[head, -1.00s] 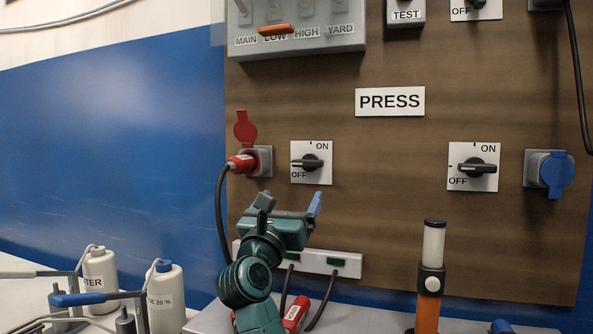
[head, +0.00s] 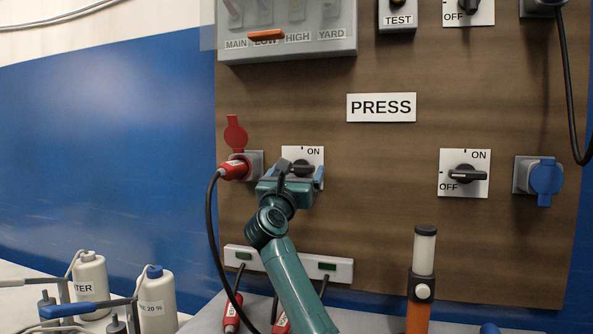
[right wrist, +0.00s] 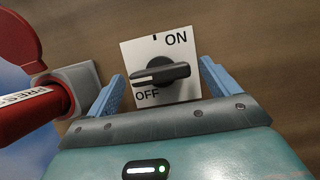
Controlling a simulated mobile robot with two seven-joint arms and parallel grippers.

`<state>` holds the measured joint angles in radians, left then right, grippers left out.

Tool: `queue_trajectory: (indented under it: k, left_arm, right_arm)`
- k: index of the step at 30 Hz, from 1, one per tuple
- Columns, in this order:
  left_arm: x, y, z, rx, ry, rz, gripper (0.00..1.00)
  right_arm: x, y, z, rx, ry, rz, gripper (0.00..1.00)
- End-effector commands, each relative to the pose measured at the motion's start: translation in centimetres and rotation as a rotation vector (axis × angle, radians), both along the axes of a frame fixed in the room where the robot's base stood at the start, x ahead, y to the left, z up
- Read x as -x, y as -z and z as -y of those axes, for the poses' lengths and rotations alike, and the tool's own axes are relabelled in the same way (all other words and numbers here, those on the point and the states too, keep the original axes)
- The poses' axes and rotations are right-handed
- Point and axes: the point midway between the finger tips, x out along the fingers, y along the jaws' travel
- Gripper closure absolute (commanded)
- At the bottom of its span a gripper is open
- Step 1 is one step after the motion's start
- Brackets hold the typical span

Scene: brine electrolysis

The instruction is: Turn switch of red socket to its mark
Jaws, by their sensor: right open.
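The red socket (head: 254,162) sits on the brown board with its red lid up and a red plug (head: 233,170) in it. Beside it is a white switch plate (head: 313,155) with a black knob (right wrist: 162,74). The knob's white line points left, by OFF; a black tick stands at the top by ON. My right gripper (head: 301,173) is in front of this switch. In the right wrist view its blue fingers are open, one on each side of the knob, with gaps to it. In the head view the gripper hides much of the plate. My left gripper is not in view.
A second switch (head: 464,173) and a blue socket (head: 538,178) are to the right. A black cable (head: 212,230) hangs from the red plug near my arm. A white strip (head: 335,268), an orange-and-white post (head: 421,275) and bottles (head: 155,300) stand lower down.

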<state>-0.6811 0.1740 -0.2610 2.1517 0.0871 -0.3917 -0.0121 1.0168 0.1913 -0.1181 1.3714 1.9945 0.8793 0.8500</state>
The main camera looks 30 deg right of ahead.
Motion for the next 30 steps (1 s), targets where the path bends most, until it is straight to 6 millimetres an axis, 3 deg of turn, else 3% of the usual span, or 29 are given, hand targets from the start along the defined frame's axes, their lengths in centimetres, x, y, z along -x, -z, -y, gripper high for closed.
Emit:
queue_trajectory:
  k: [10,26,30]
  left_arm:
    - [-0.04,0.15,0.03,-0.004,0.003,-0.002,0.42]
    - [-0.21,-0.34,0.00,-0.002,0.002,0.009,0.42]
    - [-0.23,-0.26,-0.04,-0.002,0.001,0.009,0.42]
  right_arm:
    - [-0.26,-0.11,0.29,0.000,0.000,0.000,0.13]
    - [-0.24,-0.10,0.27,0.000,0.000,-0.001,0.56]
    - [-0.25,-0.05,0.26,-0.002,0.000,0.001,0.57]
